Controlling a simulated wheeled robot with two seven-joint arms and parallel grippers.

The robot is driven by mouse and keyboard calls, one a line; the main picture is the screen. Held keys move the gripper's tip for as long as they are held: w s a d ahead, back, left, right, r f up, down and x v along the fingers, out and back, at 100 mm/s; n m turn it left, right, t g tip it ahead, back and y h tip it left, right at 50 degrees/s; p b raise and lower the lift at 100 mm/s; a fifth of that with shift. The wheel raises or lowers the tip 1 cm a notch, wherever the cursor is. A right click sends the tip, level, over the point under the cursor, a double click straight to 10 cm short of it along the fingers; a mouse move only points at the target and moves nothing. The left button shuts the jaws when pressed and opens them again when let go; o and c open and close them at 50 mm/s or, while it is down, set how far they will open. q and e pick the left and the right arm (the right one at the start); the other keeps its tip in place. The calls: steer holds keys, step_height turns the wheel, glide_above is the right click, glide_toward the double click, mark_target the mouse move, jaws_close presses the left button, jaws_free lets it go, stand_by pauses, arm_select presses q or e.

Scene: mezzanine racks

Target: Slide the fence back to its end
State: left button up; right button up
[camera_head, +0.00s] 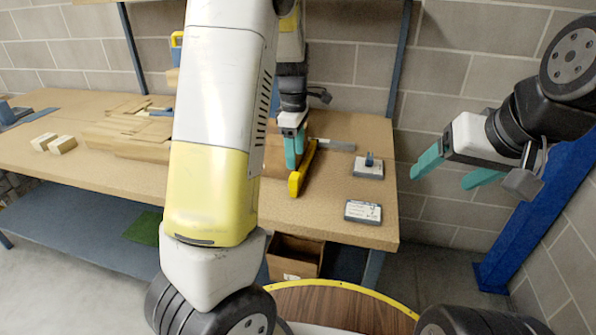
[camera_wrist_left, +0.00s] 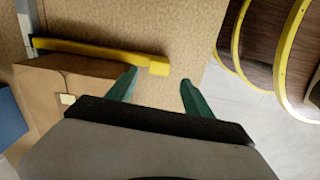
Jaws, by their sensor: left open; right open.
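The fence looks to be the yellow bar (camera_head: 301,172) lying on the wooden workbench (camera_head: 350,225), right of my large arm link. In the left wrist view the bar (camera_wrist_left: 100,49) runs across the upper left. Its blocky near end lies by the tip of the left-hand finger. My left gripper (camera_head: 294,160) is open, with its teal fingers close beside the bar. In the left wrist view the gap between the fingers (camera_wrist_left: 160,76) holds nothing clearly gripped; contact cannot be told. My right gripper (camera_head: 439,179) is open and empty in the air, right of the bench.
A grey strip (camera_head: 335,145) lies at the bar's far end. Wooden boards (camera_head: 125,130) are stacked left. A brown box (camera_head: 295,257) stands under the front edge.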

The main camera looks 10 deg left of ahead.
mark_target(295, 175)
arm_select(q)
steer(key=shift+w+a+f, duration=0.1)
steer(key=shift+a+f, duration=0.05)
steer(key=shift+f, duration=0.45)
step_height(295, 175, down, 7)
steer(key=shift+f, duration=0.2)
jaws_close()
